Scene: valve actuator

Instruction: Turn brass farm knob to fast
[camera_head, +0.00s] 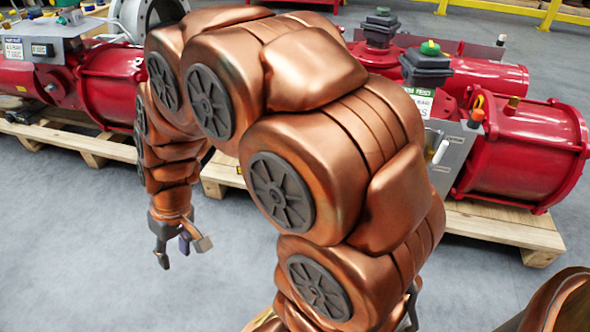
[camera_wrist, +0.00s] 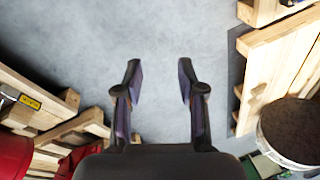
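My gripper (camera_head: 183,250) hangs low over the grey floor, left of centre in the head view, with its fingers pointing down. In the wrist view my gripper (camera_wrist: 159,70) is open, its two fingers apart with only bare floor between them. It is apart from the valve actuators. A red valve actuator (camera_head: 530,150) stands on the right, with a small brass-coloured fitting (camera_head: 513,102) on top and a grey panel (camera_head: 452,150) at its side. I cannot tell whether that fitting is the brass farm knob. My copper arm hides the middle of the scene.
Another red actuator (camera_head: 108,85) stands on a wooden pallet (camera_head: 90,145) at the left. A pallet (camera_head: 500,225) carries the right actuator. The wrist view shows pallet wood (camera_wrist: 270,75) and a bucket with dark contents (camera_wrist: 298,130) at the right. Floor at the lower left is clear.

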